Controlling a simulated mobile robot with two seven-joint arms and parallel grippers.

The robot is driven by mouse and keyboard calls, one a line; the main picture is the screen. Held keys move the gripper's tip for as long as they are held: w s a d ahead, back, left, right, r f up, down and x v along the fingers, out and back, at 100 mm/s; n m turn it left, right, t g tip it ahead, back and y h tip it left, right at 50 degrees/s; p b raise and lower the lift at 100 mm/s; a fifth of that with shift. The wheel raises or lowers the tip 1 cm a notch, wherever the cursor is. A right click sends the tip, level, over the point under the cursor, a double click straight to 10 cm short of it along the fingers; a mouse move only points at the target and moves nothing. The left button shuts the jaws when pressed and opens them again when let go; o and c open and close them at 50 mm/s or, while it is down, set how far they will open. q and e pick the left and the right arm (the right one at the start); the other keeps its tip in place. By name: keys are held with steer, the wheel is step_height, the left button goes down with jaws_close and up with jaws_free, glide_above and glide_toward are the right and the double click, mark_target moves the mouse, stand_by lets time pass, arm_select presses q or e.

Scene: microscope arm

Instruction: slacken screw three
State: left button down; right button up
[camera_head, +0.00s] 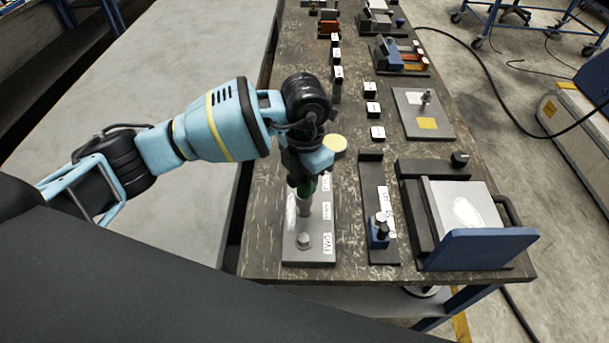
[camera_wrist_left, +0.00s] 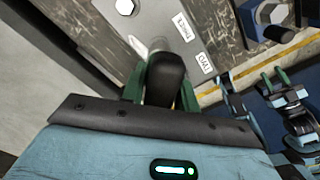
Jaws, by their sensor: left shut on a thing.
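My left gripper (camera_head: 306,188) is shut on a tool with a dark handle (camera_wrist_left: 165,80), between its green fingers. The tool stands about upright over a light grey plate (camera_head: 312,256), its grey shaft (camera_head: 304,207) pointing down. Where the shaft meets the plate, and any screw under it, is hidden. A hex-headed screw (camera_head: 303,242) sits at the plate's near end, and a hex head (camera_wrist_left: 125,7) shows in the left wrist view. White labels run along the plate's right edge, one seeming to read THREE (camera_wrist_left: 183,28). My right gripper (camera_wrist_left: 273,82) seems to show small at the right of that view.
Right of the plate is a dark strip with a blue holder (camera_head: 379,234). Beyond it is a black and blue fixture (camera_head: 476,250). Small labelled blocks (camera_head: 372,108) and another grey plate (camera_head: 412,107) stand farther back. A grey bench (camera_head: 170,60) lies left.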

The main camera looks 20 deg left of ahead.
steer(key=shift+w+a+r, duration=0.15)
steer(key=shift+w+r, duration=0.05)
steer(key=shift+r, duration=0.05)
stand_by(0.4)
arm_select(q)
steer(key=shift+f, duration=0.6)
arm_select(e)
steer(key=shift+s+d+f, duration=0.2)
arm_select(q)
steer(key=shift+f, duration=0.95)
arm_select(e)
steer(key=shift+s+a+f, duration=0.2)
steer(key=shift+f, duration=0.1)
steer(key=shift+d, duration=0.1)
arm_select(q)
steer(key=shift+r+n, duration=0.1)
steer(key=shift+n, duration=0.2)
steer(key=shift+n+p, duration=0.6)
steer(key=shift+n, duration=0.5)
steer(key=shift+n+p, duration=0.3)
steer(key=shift+n, duration=0.3)
arm_select(e)
steer(key=shift+t, duration=0.5)
steer(key=shift+w+r, duration=0.8)
steer(key=shift+r, duration=0.2)
steer(key=shift+w+r, duration=0.8)
steer(key=shift+r, duration=0.15)
steer(key=shift+d, duration=0.1)
